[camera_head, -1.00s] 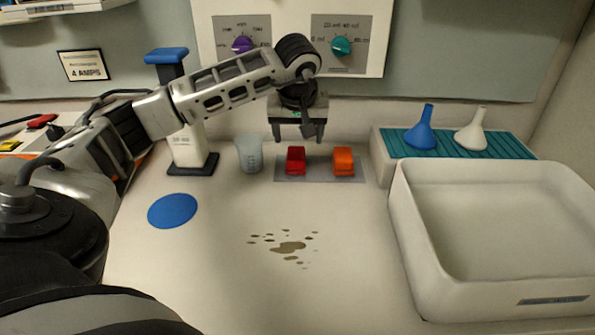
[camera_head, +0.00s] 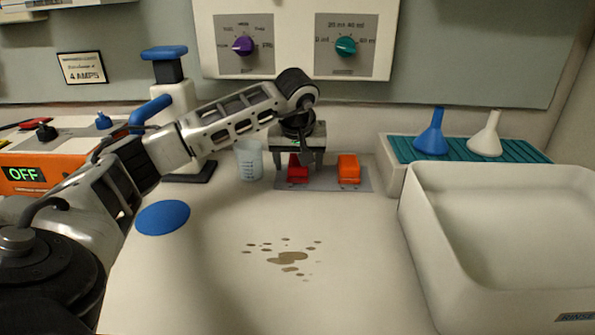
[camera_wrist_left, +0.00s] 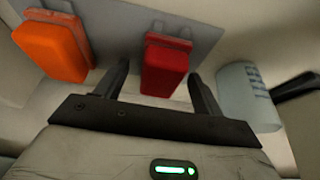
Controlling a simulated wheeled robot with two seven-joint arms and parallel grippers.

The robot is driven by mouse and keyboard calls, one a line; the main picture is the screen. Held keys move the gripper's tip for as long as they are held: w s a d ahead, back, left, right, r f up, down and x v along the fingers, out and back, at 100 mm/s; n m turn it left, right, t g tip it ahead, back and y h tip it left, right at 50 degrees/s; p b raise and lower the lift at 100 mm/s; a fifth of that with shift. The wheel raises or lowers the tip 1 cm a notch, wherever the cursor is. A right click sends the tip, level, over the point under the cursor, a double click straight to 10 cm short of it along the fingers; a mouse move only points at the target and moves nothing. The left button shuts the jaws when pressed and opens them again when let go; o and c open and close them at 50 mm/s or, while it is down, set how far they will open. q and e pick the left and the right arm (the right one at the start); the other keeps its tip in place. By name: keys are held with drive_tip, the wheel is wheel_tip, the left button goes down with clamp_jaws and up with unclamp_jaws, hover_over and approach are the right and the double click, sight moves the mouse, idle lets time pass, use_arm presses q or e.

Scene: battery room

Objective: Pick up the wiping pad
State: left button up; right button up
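A red block-shaped pad (camera_head: 298,172) and an orange one (camera_head: 349,168) stand side by side on a grey plate (camera_head: 322,185) near the wall. No label tells which is the wiping pad. My left gripper (camera_head: 299,160) points down over the red one, fingers open to its left and right. In the left wrist view the red pad (camera_wrist_left: 166,66) lies between and beyond the open fingertips (camera_wrist_left: 158,72), with no clear contact. The orange pad (camera_wrist_left: 53,48) is outside the fingers. My right gripper is not in view.
Brown spill spots (camera_head: 288,258) lie mid-counter, with a blue disc (camera_head: 163,218) to their left. A clear measuring cup (camera_head: 249,162) stands close left of the gripper. A white basin (camera_head: 418,240) and two funnels on a teal rack (camera_head: 408,153) are right. An orange OFF unit (camera_head: 25,178) is left.

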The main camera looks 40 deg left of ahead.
sight(298, 161)
use_arm(q)
drive_tip(key=c, duration=1)
drive_tip(key=shift+o, duration=0.2)
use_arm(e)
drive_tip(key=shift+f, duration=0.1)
use_arm(q)
drive_tip(key=shift+r, duration=0.1)
drive_tip(key=shift+r+p, duration=0.5)
drive_tip(key=shift+p, duration=0.1)
drive_tip(key=r+p, duration=0.3)
drive_tip(key=shift+s+d+r+p, duration=0.15)
drive_tip(key=shift+s+r+p, duration=0.1)
drive_tip(key=shift+p, duration=0.15)
drive_tip(key=s+d+r+p, duration=0.6)
drive_tip(key=s+d+r, duration=0.2)
drive_tip(key=s, duration=0.2)
drive_tip(key=shift+s+d+r, duration=0.15)
drive_tip(key=shift+s, duration=0.15)
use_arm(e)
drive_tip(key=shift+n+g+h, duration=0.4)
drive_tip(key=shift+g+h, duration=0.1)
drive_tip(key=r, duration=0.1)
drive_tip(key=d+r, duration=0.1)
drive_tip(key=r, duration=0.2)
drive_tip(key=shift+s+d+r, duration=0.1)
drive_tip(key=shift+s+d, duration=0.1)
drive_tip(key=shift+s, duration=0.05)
